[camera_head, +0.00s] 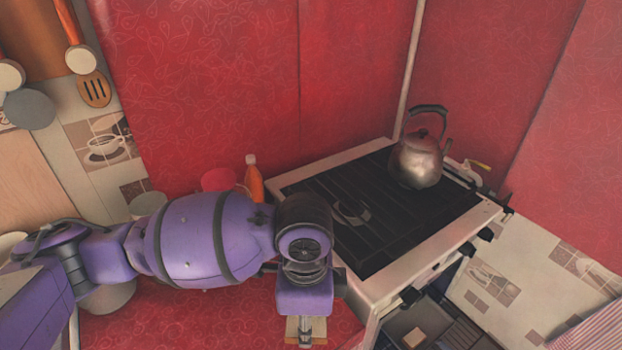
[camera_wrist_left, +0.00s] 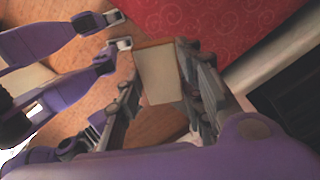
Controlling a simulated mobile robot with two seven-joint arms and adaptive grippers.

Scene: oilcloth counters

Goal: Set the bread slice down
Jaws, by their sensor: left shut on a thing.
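The bread slice (camera_wrist_left: 160,76), pale with a brown crust along its top edge, is between the two fingers of my left gripper (camera_wrist_left: 163,95) in the left wrist view. The fingers are shut on it. In the head view my left gripper (camera_head: 305,336) points down at the bottom centre, beside the stove's front left corner. A tan part of the bread slice (camera_head: 319,327) shows there, and the rest is hidden by the gripper or cut off by the frame. Whether the slice touches anything below is not clear.
The red patterned counter (camera_head: 190,322) lies left of the stove (camera_head: 345,268), partly under my left arm. A metal kettle (camera_head: 420,160) stands on the stove's back right. An orange bottle (camera_head: 254,182) and a red round object (camera_head: 219,180) stand behind my arm.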

